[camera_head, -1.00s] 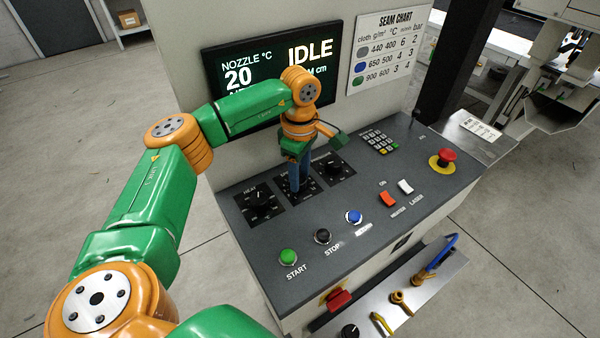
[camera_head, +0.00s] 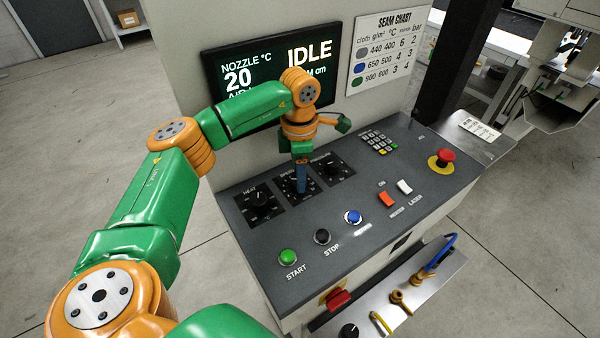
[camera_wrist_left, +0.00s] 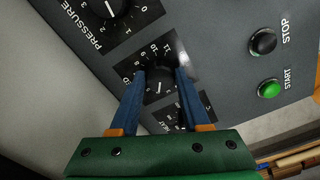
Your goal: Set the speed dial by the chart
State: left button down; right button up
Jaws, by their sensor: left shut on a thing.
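The speed dial (camera_wrist_left: 160,84) is a black knob with a numbered scale, the middle one of three dials on the console. My left gripper (camera_head: 301,189) reaches down onto it from above. In the left wrist view its two blue fingers (camera_wrist_left: 160,76) are closed on opposite sides of the knob. The fingers partly hide the dial, so I cannot tell its exact setting. The seam chart (camera_head: 390,54) on the upright panel has grey, blue and green rows with columns of numbers. My right gripper is in neither view.
The heat dial (camera_head: 259,202) and pressure dial (camera_head: 333,168) sit close on either side. The display (camera_head: 240,75) reads IDLE and nozzle 20. Start (camera_head: 288,257), stop (camera_head: 322,236) and blue (camera_head: 353,217) buttons lie in front. A red mushroom button (camera_head: 446,156) stands at the right.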

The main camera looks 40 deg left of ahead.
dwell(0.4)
pick_arm(q)
jog(key=shift+c, duration=1.9)
grip_release()
notch_tip(320, 180, up, 7)
jog(key=shift+r+b, duration=0.1)
jog(key=shift+b, duration=0.6)
jog(key=shift+a, duration=0.1)
